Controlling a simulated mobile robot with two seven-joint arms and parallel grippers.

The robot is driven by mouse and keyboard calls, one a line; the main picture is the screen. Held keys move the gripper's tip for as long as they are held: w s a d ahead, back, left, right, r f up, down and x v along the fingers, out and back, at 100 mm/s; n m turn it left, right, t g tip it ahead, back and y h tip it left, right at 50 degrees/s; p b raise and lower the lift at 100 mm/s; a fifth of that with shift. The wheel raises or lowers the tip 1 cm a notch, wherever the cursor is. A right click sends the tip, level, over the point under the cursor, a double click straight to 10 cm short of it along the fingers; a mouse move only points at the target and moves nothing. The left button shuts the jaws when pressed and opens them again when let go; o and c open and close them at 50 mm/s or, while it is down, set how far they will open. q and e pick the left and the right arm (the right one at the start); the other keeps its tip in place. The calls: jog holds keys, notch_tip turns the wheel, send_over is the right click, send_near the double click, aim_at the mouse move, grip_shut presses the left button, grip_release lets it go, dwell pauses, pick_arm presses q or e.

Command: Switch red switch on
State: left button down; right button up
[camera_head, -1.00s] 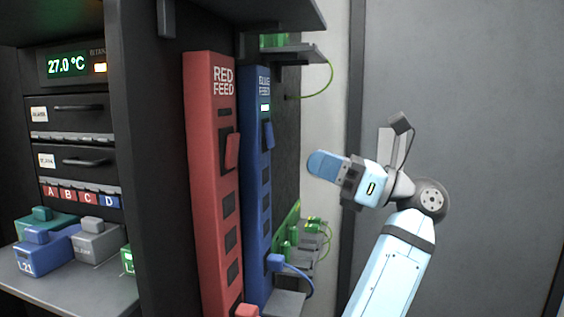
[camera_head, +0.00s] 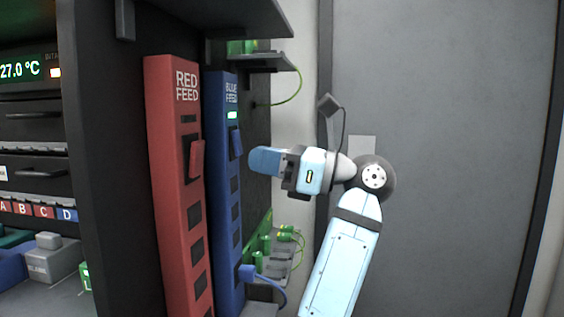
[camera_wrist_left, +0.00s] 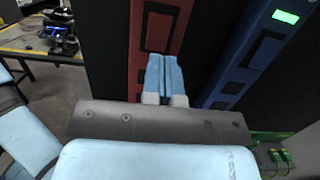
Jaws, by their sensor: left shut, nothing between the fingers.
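The red power strip (camera_head: 166,130), labelled RED FEED, stands upright on the side of the dark rack. Its red rocker switch (camera_head: 197,160) sticks out near the top. The small indicator window (camera_head: 188,119) above it is dark. My left gripper (camera_head: 254,160) is shut and empty. In the head view it appears to the right of the switch, past the blue strip, with its fingers pointing left. In the left wrist view, the shut fingers (camera_wrist_left: 165,62) overlap the red strip (camera_wrist_left: 160,15); contact cannot be told. My right gripper is not in view.
The blue power strip (camera_head: 222,200) stands beside the red one, its indicator (camera_head: 232,115) lit green. A blue plug (camera_head: 246,272) with a cable sits low on it. Shelves with green connectors (camera_head: 285,237) lie behind. A grey door (camera_head: 450,120) fills the right.

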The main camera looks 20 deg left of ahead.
aim_at(201, 148)
pick_arm(q)
jog(key=x, duration=0.8)
jog(key=shift+a, duration=0.15)
jog(key=shift+a, duration=0.1)
